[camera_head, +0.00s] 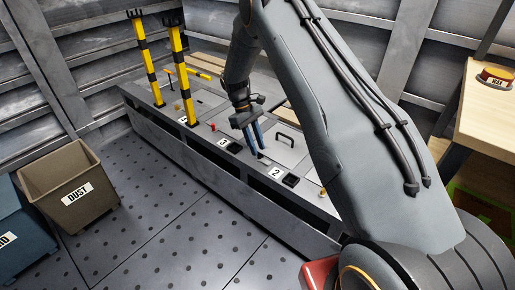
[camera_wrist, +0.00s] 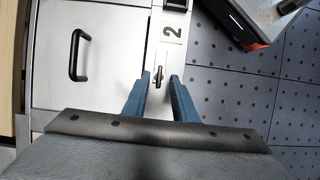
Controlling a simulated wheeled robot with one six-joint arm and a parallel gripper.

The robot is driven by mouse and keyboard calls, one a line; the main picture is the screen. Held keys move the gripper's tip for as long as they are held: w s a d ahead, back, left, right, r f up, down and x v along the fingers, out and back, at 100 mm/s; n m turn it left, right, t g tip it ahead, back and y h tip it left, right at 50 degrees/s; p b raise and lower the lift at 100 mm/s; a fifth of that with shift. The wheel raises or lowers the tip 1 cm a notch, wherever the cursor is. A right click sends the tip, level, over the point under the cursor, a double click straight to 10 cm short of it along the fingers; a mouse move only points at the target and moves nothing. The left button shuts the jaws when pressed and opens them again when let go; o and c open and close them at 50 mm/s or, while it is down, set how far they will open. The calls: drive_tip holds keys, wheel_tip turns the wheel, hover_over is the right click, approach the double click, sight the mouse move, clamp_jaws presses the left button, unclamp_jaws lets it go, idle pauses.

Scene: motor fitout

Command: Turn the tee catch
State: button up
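The tee catch (camera_wrist: 160,78) is a small dark metal piece on the pale cabinet top (camera_wrist: 115,14), just below the label "2" (camera_wrist: 173,33) in the wrist view. My gripper (camera_wrist: 160,74) is open, its two blue fingers on either side of the catch with a gap on each side. In the head view my gripper (camera_head: 256,146) points down at the bench top, near a panel with a dark handle (camera_head: 286,138). I cannot make out the catch there. The fingers' height above the top is unclear.
Black-and-yellow posts (camera_head: 182,80) stand at the bench's far end. A "DUST" bin (camera_head: 70,185) and a blue bin (camera_head: 22,235) stand on the perforated floor (camera_head: 175,215), which is clear between them and the bench.

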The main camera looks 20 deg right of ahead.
drive_tip(key=v, duration=0.6)
drive_tip(key=shift+r, duration=0.2)
drive_tip(key=s+a+r+m+t+y, duration=0.1)
drive_tip(key=s+a+r, duration=0.3)
drive_tip(key=s+r, duration=0.4)
drive_tip(key=s+a+r+m+t, duration=0.1)
drive_tip(key=s+a+r, duration=0.2)
drive_tip(key=s+r, duration=0.55)
drive_tip(key=s+a+r+m+t+y, duration=0.1)
drive_tip(key=s+r, duration=0.1)
drive_tip(key=s, duration=0.9)
drive_tip(key=s+r+m+t+y, duration=0.1)
drive_tip(key=s+r, duration=0.2)
drive_tip(key=s, duration=0.9)
drive_tip(key=d+r+m+p, duration=0.3)
drive_tip(key=d+r+p, duration=0.6)
drive_tip(key=p, duration=1.1)
wheel_tip(320, 180, up, 2)
drive_tip(key=shift+w+d+r, duration=0.2)
drive_tip(key=shift+d+r, duration=0.05)
